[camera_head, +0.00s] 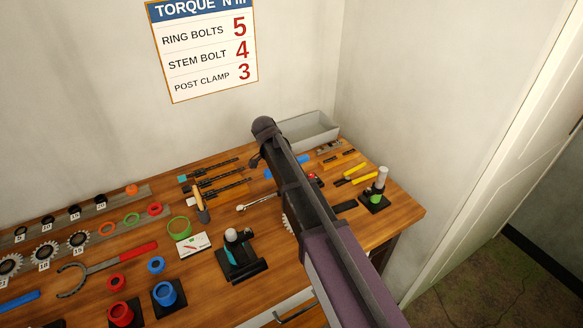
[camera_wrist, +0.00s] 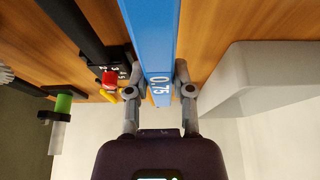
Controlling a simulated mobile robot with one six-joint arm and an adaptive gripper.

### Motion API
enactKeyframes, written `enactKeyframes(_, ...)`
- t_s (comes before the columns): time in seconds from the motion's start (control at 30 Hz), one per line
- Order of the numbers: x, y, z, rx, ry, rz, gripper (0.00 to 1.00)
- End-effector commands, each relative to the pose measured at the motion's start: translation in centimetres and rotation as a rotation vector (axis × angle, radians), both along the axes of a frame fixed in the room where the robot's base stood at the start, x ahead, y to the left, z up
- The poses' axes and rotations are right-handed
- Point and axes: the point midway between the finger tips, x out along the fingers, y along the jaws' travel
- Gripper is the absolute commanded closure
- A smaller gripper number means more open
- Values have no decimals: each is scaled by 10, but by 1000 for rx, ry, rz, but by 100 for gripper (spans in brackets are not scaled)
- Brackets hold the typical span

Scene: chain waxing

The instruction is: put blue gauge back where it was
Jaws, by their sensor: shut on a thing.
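The blue gauge (camera_wrist: 150,35), marked 0.75, lies lengthwise between my gripper's fingers in the wrist view. My gripper (camera_wrist: 157,78) is shut on it near its numbered end. The far end of the gauge runs out of the top of that view. In the head view, blue parts of the gauge (camera_head: 284,169) show on both sides of my arm, near the back of the bench. My arm hides its middle and my fingertips there. I cannot tell whether the gauge touches the bench.
A grey bin (camera_head: 310,130) stands at the back; it is close on the right in the wrist view (camera_wrist: 265,85). A black tool with a red part (camera_wrist: 109,79) is left of the gauge. A green-and-white cylinder (camera_head: 380,182) stands right. Several tools (camera_head: 215,182) lie left.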

Motion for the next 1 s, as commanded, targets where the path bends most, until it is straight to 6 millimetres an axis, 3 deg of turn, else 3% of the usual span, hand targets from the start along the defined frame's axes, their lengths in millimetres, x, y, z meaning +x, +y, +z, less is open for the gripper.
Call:
enactKeyframes(0.13, 17, -4, -2, 0, 0, 0, 100)
enactKeyframes(0.57, 20, -6, -2, 0, 0, 1, 100)
enactKeyframes(0.77, 32, -9, -3, 0, 0, -1, 100)
enactKeyframes(1.0, 33, -10, -25, 0, 0, 1, 100)
